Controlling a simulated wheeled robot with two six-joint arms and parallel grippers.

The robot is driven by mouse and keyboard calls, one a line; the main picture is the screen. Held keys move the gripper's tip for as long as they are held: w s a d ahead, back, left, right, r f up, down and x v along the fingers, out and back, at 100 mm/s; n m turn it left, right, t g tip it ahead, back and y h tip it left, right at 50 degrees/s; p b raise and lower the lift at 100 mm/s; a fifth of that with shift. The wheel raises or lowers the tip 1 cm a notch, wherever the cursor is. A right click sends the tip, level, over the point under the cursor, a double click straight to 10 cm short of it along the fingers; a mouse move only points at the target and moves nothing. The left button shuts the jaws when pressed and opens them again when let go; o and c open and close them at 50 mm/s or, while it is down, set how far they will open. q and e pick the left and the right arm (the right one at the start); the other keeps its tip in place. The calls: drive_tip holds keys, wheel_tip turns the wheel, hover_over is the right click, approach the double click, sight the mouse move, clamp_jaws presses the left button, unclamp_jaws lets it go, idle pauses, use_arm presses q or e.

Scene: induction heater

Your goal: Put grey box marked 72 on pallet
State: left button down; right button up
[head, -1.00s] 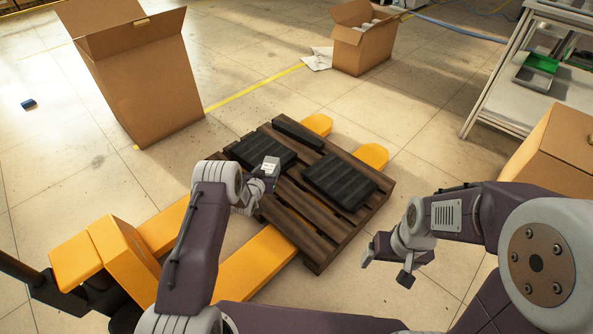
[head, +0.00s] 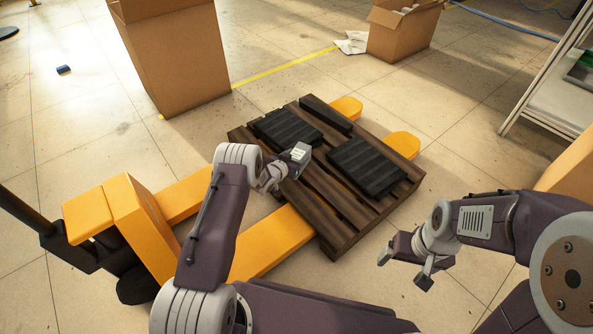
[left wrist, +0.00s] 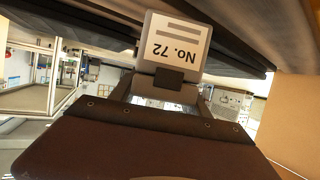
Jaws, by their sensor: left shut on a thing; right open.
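The small light grey box (head: 299,152) is held in my left gripper (head: 286,164), over the near-left part of the wooden pallet (head: 352,224). In the left wrist view the box (left wrist: 178,43) shows upside-down print reading No. 72. The left jaws are shut on it, and their dark grip shows below the print. Whether the box touches the pallet or the dark slab behind it, I cannot tell. My right gripper (head: 403,270) is open and empty, to the right of the pallet's near corner.
Two black ribbed slabs (head: 368,167) and a narrow dark block (head: 326,114) lie on the pallet. A yellow pallet jack (head: 146,222) runs under it. Cardboard boxes (head: 178,55) stand behind and right. A metal rack (head: 556,100) is at far right.

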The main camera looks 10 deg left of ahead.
use_arm(q)
drive_tip(key=shift+w+a+f, duration=0.15)
drive_tip(key=shift+a, duration=0.3)
wheel_tip(320, 180, down, 5)
drive_tip(key=b, duration=0.4)
drive_tip(key=shift+r, duration=0.5)
drive_tip(key=shift+f, duration=0.15)
drive_tip(key=c, duration=0.5)
unclamp_jaws()
use_arm(e)
wheel_tip(320, 180, down, 4)
drive_tip(key=shift+f, duration=0.2)
